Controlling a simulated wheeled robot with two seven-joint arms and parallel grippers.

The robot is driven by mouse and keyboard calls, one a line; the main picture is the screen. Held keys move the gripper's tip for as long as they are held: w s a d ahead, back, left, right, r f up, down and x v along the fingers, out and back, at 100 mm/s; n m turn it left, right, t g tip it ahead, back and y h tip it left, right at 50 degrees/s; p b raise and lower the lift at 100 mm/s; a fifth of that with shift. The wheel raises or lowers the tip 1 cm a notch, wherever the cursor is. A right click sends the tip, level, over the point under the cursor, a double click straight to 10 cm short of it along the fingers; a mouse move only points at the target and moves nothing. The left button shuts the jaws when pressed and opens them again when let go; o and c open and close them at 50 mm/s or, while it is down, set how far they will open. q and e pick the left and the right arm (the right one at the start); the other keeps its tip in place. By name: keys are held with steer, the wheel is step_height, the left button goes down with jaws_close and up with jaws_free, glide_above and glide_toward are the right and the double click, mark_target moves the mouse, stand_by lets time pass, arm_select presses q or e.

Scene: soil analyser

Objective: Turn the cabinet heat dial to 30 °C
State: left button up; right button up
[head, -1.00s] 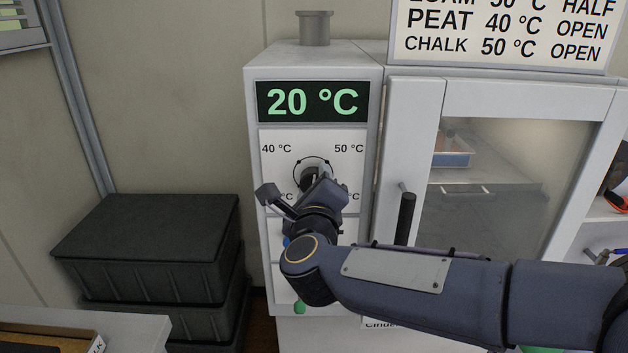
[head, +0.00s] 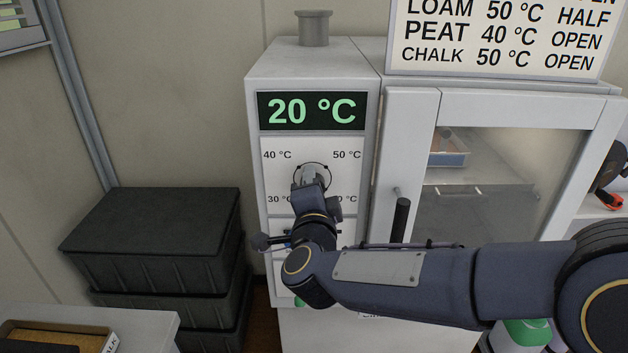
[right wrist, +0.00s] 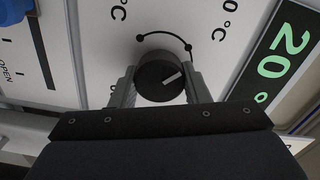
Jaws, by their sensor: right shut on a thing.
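The heat dial (head: 312,172) is on the white front panel of the cabinet (head: 258,200). The green readout (head: 312,111) shows 20 °C. My right gripper (head: 309,180) reaches up to the dial from below and covers part of it. In the right wrist view, the fingers of my right gripper (right wrist: 162,88) are on both sides of the black dial knob (right wrist: 158,80), shut on it. The knob's white mark points to the right and slightly up in that view. The lower 30 °C label (head: 279,199) shows in the head view; the lower right label is partly hidden. My left gripper is not in view.
A glass-fronted door (head: 480,210) with a dark upright handle (head: 400,220) is right of the panel, behind my right arm. A sign (head: 500,40) stands on top. Dark stacked crates (head: 150,240) stand at left. A blue part (right wrist: 12,10) shows in the wrist view.

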steer(key=n+p, duration=0.2)
steer(key=n, duration=0.2)
steer(key=shift+a+r+n+p, duration=0.1)
steer(key=shift+r+n+p, duration=0.05)
steer(key=shift+n+p, duration=0.2)
steer(key=n+p, duration=0.2)
steer(key=n, duration=0.2)
steer(key=shift+n+p, duration=0.35)
steer(key=n+p, duration=0.3)
steer(key=n, duration=0.2)
steer(key=shift+a, duration=0.1)
steer(key=shift+n+p, duration=0.9)
steer(key=shift+n, duration=0.7)
steer(key=shift+f, duration=0.25)
steer(key=o, duration=1)
steer(key=shift+r, duration=0.1)
steer(key=s, duration=0.8)
steer(key=shift+b, duration=0.4)
